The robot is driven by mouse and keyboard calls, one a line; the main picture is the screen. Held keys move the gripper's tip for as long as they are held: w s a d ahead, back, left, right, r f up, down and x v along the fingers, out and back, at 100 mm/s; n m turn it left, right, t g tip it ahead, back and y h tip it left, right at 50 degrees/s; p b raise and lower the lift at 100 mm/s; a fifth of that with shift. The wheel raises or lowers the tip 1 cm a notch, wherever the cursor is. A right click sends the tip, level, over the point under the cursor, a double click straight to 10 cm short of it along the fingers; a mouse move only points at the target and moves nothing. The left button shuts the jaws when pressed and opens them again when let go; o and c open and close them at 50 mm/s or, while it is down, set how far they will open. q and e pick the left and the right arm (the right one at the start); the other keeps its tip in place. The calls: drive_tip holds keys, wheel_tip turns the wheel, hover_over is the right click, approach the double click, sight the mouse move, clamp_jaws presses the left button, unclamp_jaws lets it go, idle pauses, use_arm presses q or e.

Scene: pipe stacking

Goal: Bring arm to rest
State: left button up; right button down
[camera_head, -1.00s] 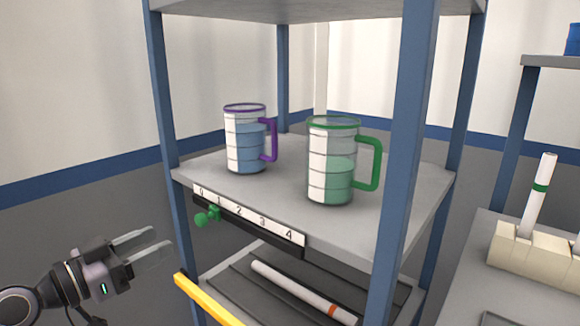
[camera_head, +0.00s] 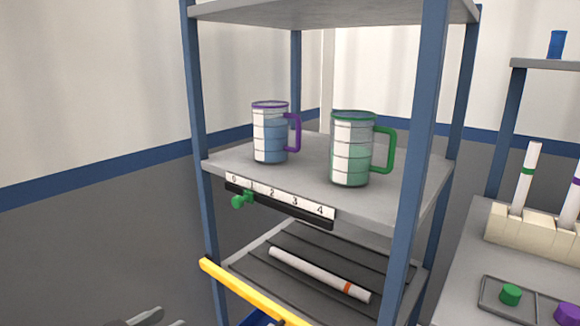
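My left gripper (camera_head: 146,317) shows only as fingertips at the bottom edge of the head view, left of the shelf rack. The two fingertips stand apart with nothing seen between them. The rest of that arm is out of the picture. My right gripper is not in view. A purple-rimmed measuring jug (camera_head: 270,133) with blue liquid and a green-rimmed jug (camera_head: 351,149) with green liquid stand upright on the middle shelf (camera_head: 300,170). The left gripper is apart from both.
The blue rack post (camera_head: 203,140) and yellow bar (camera_head: 245,292) are nearest the gripper. A numbered scale (camera_head: 282,199) with a green slider (camera_head: 242,200) fronts the shelf. A white pipe (camera_head: 320,275) lies below. A pipe holder (camera_head: 500,228) and tray (camera_head: 530,298) are right.

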use_arm(q)
drive_tip(key=s+d+f+n+g+y, duration=0.2)
drive_tip(key=s+f+y, duration=0.1)
drive_tip(key=s+f, duration=0.65)
drive_tip(key=s+d+f+n+g+y, duration=0.1)
drive_tip(key=s+d+f+y, duration=0.1)
drive_tip(key=s+f, duration=0.75)
wheel_tip(320, 180, up, 12)
drive_tip(key=a+p, duration=0.1)
drive_tip(key=p, duration=1.3)
drive_tip(key=shift+a+y, duration=0.3)
drive_tip(key=shift+y, duration=0.1)
drive_tip(key=shift+s+f, duration=0.1)
drive_tip(key=shift+f, duration=0.05)
